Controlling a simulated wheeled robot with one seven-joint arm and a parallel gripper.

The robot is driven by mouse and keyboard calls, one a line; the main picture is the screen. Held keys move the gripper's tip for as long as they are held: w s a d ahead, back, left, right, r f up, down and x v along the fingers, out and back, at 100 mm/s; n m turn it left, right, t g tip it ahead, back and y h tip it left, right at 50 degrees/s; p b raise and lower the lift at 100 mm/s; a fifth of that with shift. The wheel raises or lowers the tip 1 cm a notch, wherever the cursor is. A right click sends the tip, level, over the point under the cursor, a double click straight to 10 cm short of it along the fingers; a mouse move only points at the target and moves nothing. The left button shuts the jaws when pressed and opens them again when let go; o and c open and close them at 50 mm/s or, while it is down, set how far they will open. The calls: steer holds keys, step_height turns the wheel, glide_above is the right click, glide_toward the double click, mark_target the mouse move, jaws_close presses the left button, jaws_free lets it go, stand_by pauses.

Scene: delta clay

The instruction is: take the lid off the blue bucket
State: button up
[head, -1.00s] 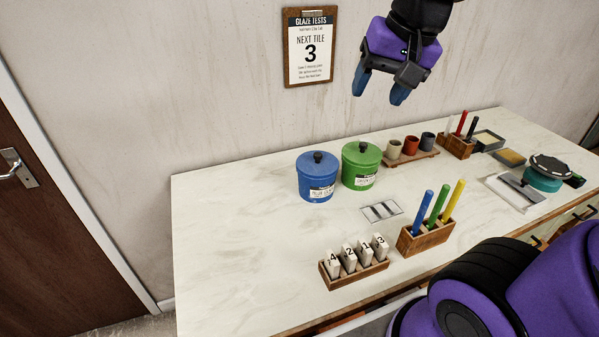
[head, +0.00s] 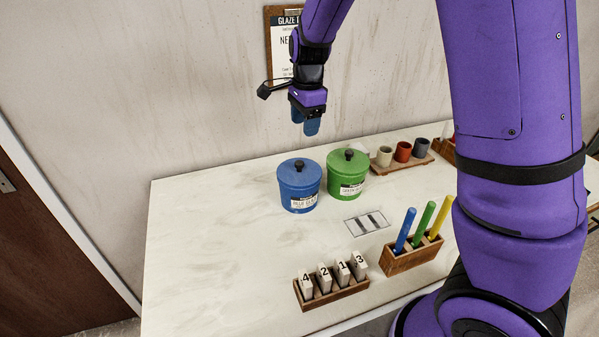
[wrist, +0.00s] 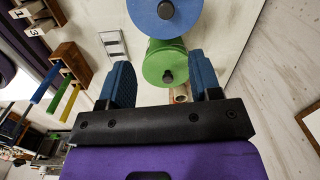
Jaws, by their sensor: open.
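The blue bucket (head: 299,195) stands upright on the counter, with its blue lid (head: 299,171) and black knob in place. In the wrist view the blue lid (wrist: 165,14) is at the top edge, partly cut off, with its black knob (wrist: 165,9) showing. The green bucket (head: 347,182) with its green lid stands just right of it; that lid (wrist: 166,64) shows in the wrist view between my fingers. My gripper (head: 306,125) points down above the buckets, open and empty; its blue fingers also show in the wrist view (wrist: 165,82).
A rack of numbered tiles (head: 331,291) and a wooden holder with coloured sticks (head: 411,258) stand in front. Small cups on a wooden board (head: 405,163) are right of the green bucket. The wall is close behind. The counter's left part is clear.

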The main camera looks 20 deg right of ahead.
mark_target(299, 162)
steer(key=shift+m+h, duration=0.3)
steer(key=shift+m, duration=0.4)
steer(key=f, duration=0.1)
steer(key=w+f, duration=0.1)
steer(key=f, duration=0.1)
steer(key=shift+w+a+f, duration=0.4)
step_height(299, 162, down, 5)
steer(key=shift+r, duration=0.1)
steer(key=shift+s+a+f, duration=0.1)
steer(key=shift+s+f, duration=0.05)
steer(key=shift+f, duration=1.2)
steer(key=shift+s+f, duration=0.1)
steer(key=shift+f, duration=1.2)
steer(key=c, duration=1)
